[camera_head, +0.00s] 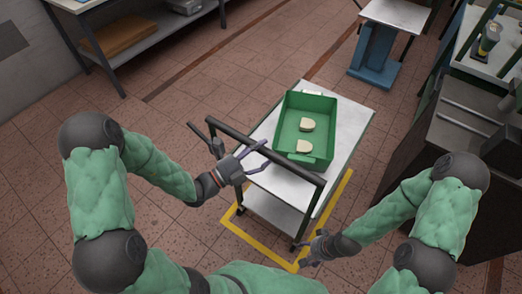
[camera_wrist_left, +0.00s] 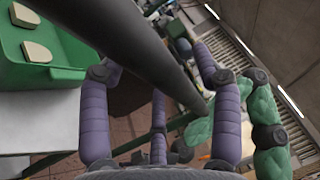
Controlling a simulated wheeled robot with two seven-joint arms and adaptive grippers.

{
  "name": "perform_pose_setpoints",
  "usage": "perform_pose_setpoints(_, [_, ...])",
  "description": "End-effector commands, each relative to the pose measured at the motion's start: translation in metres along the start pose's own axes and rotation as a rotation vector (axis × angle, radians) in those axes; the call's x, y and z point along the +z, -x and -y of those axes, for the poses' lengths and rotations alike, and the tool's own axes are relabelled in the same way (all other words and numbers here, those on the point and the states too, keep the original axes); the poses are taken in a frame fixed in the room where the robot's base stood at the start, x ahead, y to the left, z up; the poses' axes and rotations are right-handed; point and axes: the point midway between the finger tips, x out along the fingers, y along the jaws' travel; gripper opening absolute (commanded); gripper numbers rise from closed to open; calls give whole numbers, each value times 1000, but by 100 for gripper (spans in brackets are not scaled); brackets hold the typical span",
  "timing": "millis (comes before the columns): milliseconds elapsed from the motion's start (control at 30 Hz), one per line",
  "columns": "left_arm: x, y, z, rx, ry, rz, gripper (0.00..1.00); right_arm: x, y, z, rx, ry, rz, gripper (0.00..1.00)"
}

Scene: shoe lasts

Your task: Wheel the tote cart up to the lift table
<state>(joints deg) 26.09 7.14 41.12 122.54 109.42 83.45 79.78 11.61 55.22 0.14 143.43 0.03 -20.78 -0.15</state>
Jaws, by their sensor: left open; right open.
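The tote cart (camera_head: 339,128) has a pale top, a lower shelf (camera_head: 272,212) and a dark handle bar (camera_head: 298,170) on its near side. A green tote (camera_head: 320,108) with two cream shoe lasts (camera_head: 307,125) stands on the top. The lift table (camera_head: 397,13), pale-topped with a blue base, is at the upper right, apart from the cart. My left gripper (camera_head: 257,159) is open at the handle bar; in the left wrist view the bar (camera_wrist_left: 145,50) crosses the space before the open purple fingers. My right gripper (camera_head: 314,248) is open, low beside the near right handle post.
Yellow floor tape (camera_head: 247,240) outlines the cart's place. A bench (camera_head: 160,38) with a box on its shelf stands at the upper left. A dark workbench (camera_head: 440,150) with tools is close on the right. Tiled floor lies clear between cart and lift table.

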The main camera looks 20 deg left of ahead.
Motion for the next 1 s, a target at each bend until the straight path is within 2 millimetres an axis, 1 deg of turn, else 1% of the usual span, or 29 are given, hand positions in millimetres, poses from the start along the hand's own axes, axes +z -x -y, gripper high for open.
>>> perform_pose_setpoints(167, [0, 0, 0, 0, -1, 0, 64, 0, 0, 0, 0, 0, 0, 69])
perform_pose_setpoints(267, [0, 0, 0, 0, -1, 0, 39, 0, 0, 0, 0, 0, 0, 69])
perform_pose_setpoints(300, [0, 0, 0, 0, -1, 0, 27, 0, 0, 0, 0, 0, 0, 69])
perform_pose_setpoints(367, [0, 0, 0, 0, 0, 0, 10, 0, 0, 0, 0, 0, 0, 69])
perform_pose_setpoints(400, [0, 0, 0, 0, 0, 0, 0, 0, 0, 0, 0, 0, 0, 69])
perform_pose_setpoints(567, [0, 0, 0, 0, 0, -1, 0, 0, 0, 0, 0, 0, 0, 69])
perform_pose_setpoints(733, [3, -9, -1, 0, 0, -3, 0, 0, 5, 2, 0, 0, 0, 69])
perform_pose_setpoints(867, [9, -25, -3, 0, 1, -4, 0, 0, 12, 4, 0, 0, 0, 69])
perform_pose_setpoints(1000, [20, -54, -8, -1, 0, -4, 0, 1, 24, 9, 0, 0, 0, 69])
